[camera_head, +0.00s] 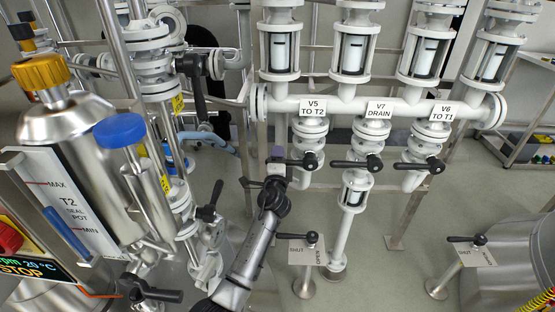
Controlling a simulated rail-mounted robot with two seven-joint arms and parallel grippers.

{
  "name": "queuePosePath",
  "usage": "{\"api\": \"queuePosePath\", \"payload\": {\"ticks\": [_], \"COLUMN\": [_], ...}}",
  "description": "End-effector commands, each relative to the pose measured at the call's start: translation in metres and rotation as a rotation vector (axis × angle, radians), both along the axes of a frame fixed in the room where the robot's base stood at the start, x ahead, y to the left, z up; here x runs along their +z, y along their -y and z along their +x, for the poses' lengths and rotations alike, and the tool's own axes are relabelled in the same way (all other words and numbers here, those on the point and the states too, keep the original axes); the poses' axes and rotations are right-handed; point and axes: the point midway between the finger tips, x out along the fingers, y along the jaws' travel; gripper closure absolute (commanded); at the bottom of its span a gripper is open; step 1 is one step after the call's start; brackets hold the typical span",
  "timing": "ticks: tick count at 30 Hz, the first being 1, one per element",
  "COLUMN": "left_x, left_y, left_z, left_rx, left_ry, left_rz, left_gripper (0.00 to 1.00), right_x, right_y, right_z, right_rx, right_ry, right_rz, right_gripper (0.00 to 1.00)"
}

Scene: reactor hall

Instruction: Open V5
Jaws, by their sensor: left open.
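The V5 label (314,106) hangs on the white manifold pipe, left of the other two labels. Below it is the V5 valve (308,145) with a black lever handle (300,162). The lever lies roughly level and points left, across its vertical pipe. My left gripper (277,160) is open at the left end of this lever, with my dark arm reaching up from below. The gripper is small in view, and I cannot tell whether its fingers touch the lever or straddle it. My right gripper is not in view.
The V7 lever (357,164) and V6 lever (418,167) stand to the right, also pointing left. A floor stand with a SHUT/OPEN plate (307,254) is below. The T2 seal pot (75,160) and its pipework crowd the left.

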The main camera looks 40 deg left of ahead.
Motion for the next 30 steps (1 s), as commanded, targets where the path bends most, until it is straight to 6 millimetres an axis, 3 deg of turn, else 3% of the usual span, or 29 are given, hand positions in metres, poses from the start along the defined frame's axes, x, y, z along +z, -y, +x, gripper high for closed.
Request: {"api": "queuePosePath", "payload": {"ticks": [5,20,30], "left_x": [0.0000,-0.0002,-0.0015], "left_y": [0.0000,0.0002,-0.0007], "left_z": [-0.0001,-0.0002,-0.0009], "left_rx": [0.000,0.000,0.000], "left_ry": [0.000,0.000,0.003], "left_rz": [0.000,0.000,-0.004], "left_gripper": [0.51,0.99,1.00], "right_x": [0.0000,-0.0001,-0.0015], "right_y": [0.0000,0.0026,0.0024], "right_z": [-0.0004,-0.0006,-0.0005], "right_rx": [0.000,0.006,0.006], "right_ry": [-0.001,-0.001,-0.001], "right_rz": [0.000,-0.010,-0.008], "right_gripper": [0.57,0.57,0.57]}}
